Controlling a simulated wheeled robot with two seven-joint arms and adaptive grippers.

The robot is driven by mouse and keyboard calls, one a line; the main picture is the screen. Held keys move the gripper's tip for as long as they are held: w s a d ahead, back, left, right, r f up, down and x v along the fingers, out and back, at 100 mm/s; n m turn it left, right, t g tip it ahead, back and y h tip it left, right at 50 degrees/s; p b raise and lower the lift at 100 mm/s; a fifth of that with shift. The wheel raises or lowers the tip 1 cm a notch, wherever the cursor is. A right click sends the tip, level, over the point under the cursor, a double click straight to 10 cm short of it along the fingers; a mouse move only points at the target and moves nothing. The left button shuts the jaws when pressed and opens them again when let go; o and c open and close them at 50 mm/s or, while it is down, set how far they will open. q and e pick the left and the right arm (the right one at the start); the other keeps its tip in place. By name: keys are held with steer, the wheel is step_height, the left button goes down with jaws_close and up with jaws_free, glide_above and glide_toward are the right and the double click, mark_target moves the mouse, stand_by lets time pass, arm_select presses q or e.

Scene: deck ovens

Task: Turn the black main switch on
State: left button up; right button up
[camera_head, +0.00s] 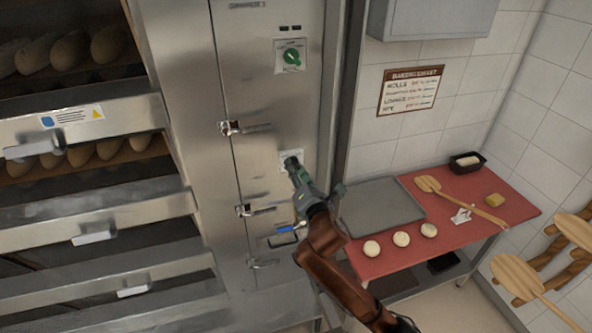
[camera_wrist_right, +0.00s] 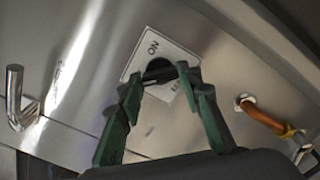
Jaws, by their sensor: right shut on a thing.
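The black main switch (camera_wrist_right: 158,76) is a dark round knob on a white plate (camera_wrist_right: 143,55) marked "ON", fixed to the steel cabinet. My right gripper (camera_wrist_right: 160,80) has its green fingers shut on the knob, one on each side. In the head view my right gripper (camera_head: 294,166) reaches the same plate from the lower right and hides most of the knob. I cannot tell clearly which way the knob points. My left gripper is not in view.
A green rotary knob (camera_head: 291,57) sits higher on the cabinet. Latch handles (camera_head: 243,127) stick out at left, and a blue-handled lever (camera_head: 288,229) is below. At right stands a red-topped table (camera_head: 470,222) with dough balls, a tray and a wooden peel.

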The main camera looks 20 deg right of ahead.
steer(key=shift+c, duration=1.3)
steer(key=shift+f+m+p, duration=0.1)
steer(key=shift+m+p, duration=4.8)
steer(key=shift+m, duration=4.1)
steer(key=o, duration=1.2)
steer(key=shift+c, duration=0.2)
